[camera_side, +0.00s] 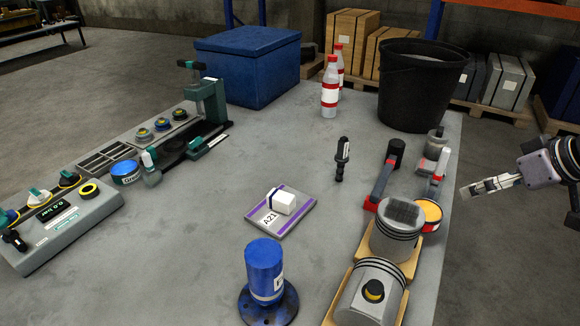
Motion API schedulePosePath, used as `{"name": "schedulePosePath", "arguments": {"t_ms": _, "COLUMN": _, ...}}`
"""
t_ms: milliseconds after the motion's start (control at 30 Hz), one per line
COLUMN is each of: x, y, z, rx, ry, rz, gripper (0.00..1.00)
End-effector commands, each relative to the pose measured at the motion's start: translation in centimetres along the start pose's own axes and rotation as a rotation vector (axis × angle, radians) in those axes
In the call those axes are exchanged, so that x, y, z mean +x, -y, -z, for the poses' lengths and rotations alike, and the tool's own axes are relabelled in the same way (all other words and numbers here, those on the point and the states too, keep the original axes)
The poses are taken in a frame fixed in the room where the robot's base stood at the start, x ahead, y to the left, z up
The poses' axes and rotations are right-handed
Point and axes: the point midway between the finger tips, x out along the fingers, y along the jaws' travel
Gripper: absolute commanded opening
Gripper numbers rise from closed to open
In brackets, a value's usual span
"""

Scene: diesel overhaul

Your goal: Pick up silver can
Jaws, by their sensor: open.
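A small silver can-like object (436,143) stands near the right edge of the grey worktable (210,240). It is small and partly crowded by nearby parts, so I cannot tell for sure that it is the silver can. My gripper (468,190) is off the right edge of the table, pointing left. It is open, with nothing visible between its fingers, and it is apart from the silver object, to the right of and below it in the picture.
Two silver pistons (397,230) sit on wooden holders, with a red-handled tool (381,184) and an orange-topped tin (429,213) beside them. A black bucket (416,88) stands behind. A blue cylinder (264,268) stands at the front. The table's middle-left is clear.

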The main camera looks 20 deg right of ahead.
Motion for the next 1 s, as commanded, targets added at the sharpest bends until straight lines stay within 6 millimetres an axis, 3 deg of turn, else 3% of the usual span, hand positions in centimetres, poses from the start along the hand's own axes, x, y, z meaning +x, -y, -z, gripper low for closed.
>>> {"name": "schedulePosePath", "arguments": {"t_ms": 267, "x": 3.2, "y": -1.7, "z": 6.3, "rx": -0.021, "ry": -0.082, "rz": 0.147, "gripper": 0.8}}
{"name": "schedulePosePath", "arguments": {"t_ms": 467, "x": 5.8, "y": -4.6, "z": 11.1, "rx": -0.054, "ry": -0.206, "rz": 0.246, "gripper": 0.8}}
{"name": "schedulePosePath", "arguments": {"t_ms": 700, "x": 8.7, "y": -10.3, "z": 15.7, "rx": -0.104, "ry": -0.412, "rz": 0.314, "gripper": 0.8}}
{"name": "schedulePosePath", "arguments": {"t_ms": 1000, "x": 11.1, "y": -20.0, "z": 18.3, "rx": -0.181, "ry": -0.731, "rz": 0.297, "gripper": 0.8}}
